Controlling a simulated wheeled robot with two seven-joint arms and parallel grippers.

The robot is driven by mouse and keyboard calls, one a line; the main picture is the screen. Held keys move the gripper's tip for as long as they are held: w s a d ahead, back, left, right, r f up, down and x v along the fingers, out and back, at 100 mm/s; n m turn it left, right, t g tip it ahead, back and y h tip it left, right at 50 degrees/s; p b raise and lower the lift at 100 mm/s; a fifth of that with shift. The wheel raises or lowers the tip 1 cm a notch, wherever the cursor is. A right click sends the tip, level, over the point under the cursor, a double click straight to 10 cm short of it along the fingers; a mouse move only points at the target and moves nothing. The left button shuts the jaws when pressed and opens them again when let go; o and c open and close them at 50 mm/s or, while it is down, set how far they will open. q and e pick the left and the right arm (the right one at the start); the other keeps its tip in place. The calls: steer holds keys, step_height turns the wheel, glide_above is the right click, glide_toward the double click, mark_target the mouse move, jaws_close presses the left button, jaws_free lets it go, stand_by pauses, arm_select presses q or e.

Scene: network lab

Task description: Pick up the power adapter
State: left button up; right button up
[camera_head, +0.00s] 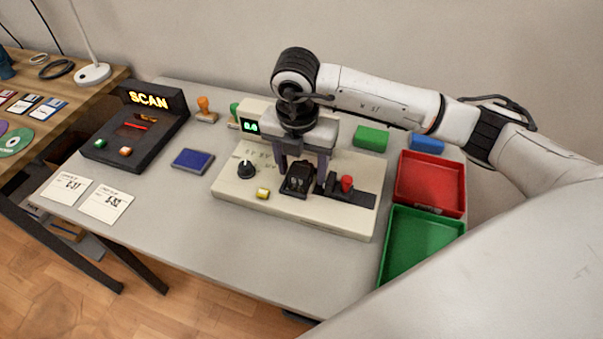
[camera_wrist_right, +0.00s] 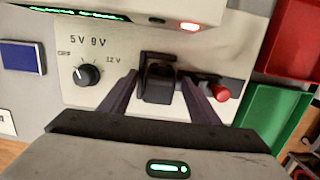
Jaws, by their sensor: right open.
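The power adapter, a small black block (camera_head: 297,180), sits on the beige test unit (camera_head: 230,183) in the middle of the table. It also shows in the right wrist view (camera_wrist_right: 159,88). My right gripper (camera_head: 302,169) points down over the test unit and is open. Its two fingers stand on either side of the adapter, with gaps visible in the wrist view. I cannot tell whether the fingertips reach down to the unit's surface. My left gripper is not in view.
The unit carries a black knob (camera_head: 247,170), a yellow button (camera_head: 263,193) and a red-topped part (camera_head: 346,184) close right of the adapter. A red tray (camera_head: 463,190) and a green tray (camera_head: 383,262) stand at right. A SCAN box (camera_head: 150,101) stands at left.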

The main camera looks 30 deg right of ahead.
steer(key=shift+r, duration=0.1)
steer(key=c, duration=1.2)
